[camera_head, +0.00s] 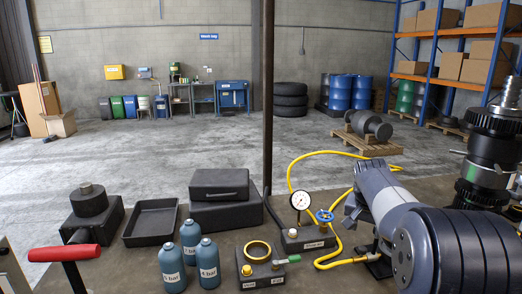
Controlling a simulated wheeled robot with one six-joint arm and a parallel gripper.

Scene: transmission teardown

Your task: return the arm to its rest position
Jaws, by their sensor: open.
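My arm shows at the lower right, with a grey-blue link and a black ribbed joint in front of the bench's right part. My gripper's fingers cannot be made out in this view. Behind the arm, at the right edge, stands a black stacked, ribbed assembly (484,165) with a silver shaft on top. I cannot tell exactly what it is, and the arm hides its lower part.
The bench holds an empty black tray (151,240), black cases (226,213), several teal bottles (172,268), a brass-ring fixture (262,279), and a gauge block (308,240) with yellow hose (289,172). A red-handled tool (66,253) stands front left. A dark post (267,95) rises mid-bench.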

